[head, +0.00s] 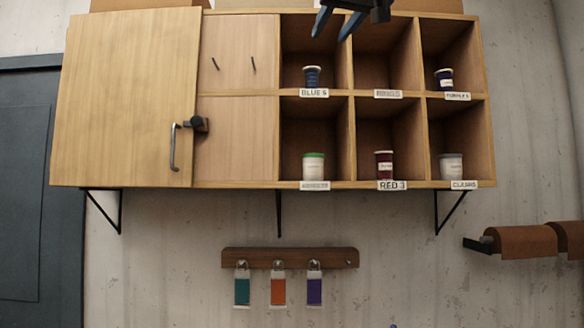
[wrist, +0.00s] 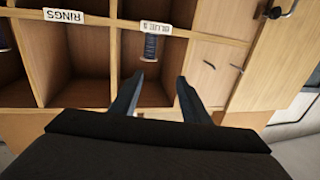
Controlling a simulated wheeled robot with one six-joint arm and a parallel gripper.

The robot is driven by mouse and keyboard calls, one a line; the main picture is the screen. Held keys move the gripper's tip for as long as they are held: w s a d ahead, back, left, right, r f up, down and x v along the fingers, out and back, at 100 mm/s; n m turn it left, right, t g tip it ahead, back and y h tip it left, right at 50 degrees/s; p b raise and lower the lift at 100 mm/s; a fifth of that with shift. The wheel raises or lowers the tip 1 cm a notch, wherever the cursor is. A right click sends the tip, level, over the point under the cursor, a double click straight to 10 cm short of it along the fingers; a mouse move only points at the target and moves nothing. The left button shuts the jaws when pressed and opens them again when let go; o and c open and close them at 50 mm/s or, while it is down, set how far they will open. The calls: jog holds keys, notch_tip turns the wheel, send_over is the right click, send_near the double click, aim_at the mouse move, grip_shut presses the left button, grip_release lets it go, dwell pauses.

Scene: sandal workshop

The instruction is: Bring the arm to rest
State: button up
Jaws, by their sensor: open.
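My gripper (head: 335,20) is at the top of the head view, in front of the upper part of the wall cabinet (head: 236,187). Its two dark fingers are apart with nothing between them. In the wrist view my gripper (wrist: 160,88) also shows open, its fingers reaching toward the shelf edge. A blue spool (head: 312,76) stands in the upper left cubby, below the fingers in the head view. The spool also shows in the wrist view (wrist: 151,46), just beyond the left finger and apart from it. The rest of my arm is mostly out of view.
The cabinet door (head: 125,98) at left has a metal handle (head: 174,148). A tag rack (head: 290,257) hangs below; brown rolls (head: 525,241) hang at right.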

jog(key=w+f+g, duration=0.1)
jog(key=w+f, duration=0.2)
jog(key=f, duration=0.4)
jog(key=w+d+f+g+h+b, duration=0.1)
jog(key=w+f, duration=0.2)
jog(key=f, duration=0.5)
jog(key=w+f+g, duration=0.1)
jog(key=w+f, duration=0.2)
jog(key=f, duration=0.4)
jog(key=d+f+m+g+h+b, duration=0.1)
jog(key=d+f+g, duration=0.1)
jog(key=f, duration=1.2)
jog(key=d+f+m+g+h+b, duration=0.1)
jog(key=d+f+g, duration=0.15)
jog(key=f, duration=1.15)
jog(key=s+d+f+g+b, duration=0.15)
jog(key=s+f, duration=0.25)
jog(key=f, duration=0.7)
jog(key=s+d+f+g, duration=0.1)
jog(key=s+f+g, duration=0.25)
jog(key=f, duration=0.75)
jog(key=s+d+f+g+h+b, duration=0.1)
jog(key=s+d+f+g, duration=0.1)
jog(key=s+f, duration=1.5)
jog(key=shift+s+d+f+m+g, duration=0.15)
jog(key=shift+s+f+m+g, duration=0.2)
jog(key=shift+g, duration=0.5)
